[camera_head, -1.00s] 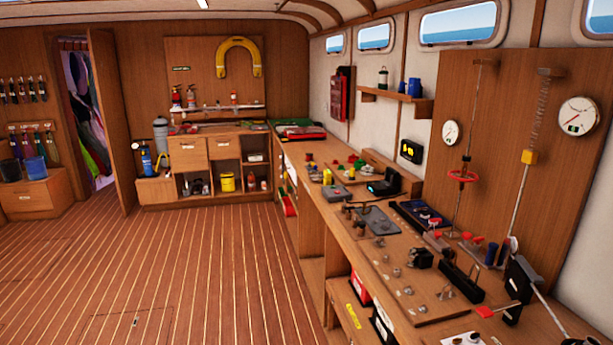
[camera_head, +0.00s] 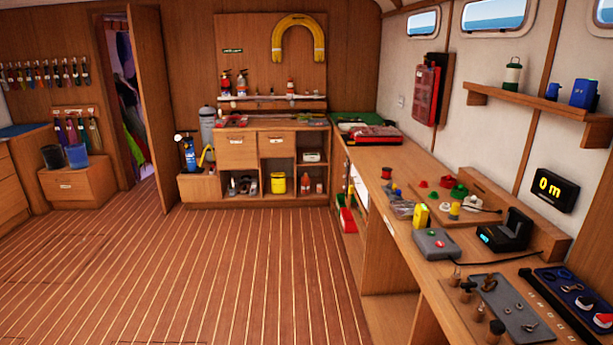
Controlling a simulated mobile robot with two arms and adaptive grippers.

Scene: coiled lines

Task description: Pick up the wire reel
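A small spool with red on it (camera_head: 387,173), which looks like the wire reel, stands upright on the long bench along the right wall. It is small in the picture, so I cannot be sure what it is. Neither of my grippers shows in the head view.
The long wooden bench (camera_head: 395,155) holds a red case (camera_head: 375,133), a yellow device (camera_head: 420,216), a grey box (camera_head: 436,243), a black case (camera_head: 505,232) and a grey tray (camera_head: 510,308). A cabinet (camera_head: 237,152) stands at the back. The plank floor (camera_head: 220,270) is clear.

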